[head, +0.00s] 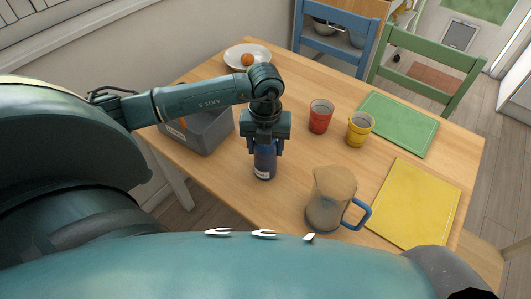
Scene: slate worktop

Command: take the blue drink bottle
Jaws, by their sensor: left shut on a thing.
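The blue drink bottle (264,164) stands upright at the near middle of the wooden table in the head view. My left gripper (265,145) comes down on it from above and is shut around its upper part. The bottle's top is hidden by the gripper. I cannot tell whether its base touches the table. My right gripper is not in view.
A grey bin (205,132) is left of the bottle. A pitcher (331,192) with a blue handle stands at right, with red (320,117) and yellow (360,130) cups behind.

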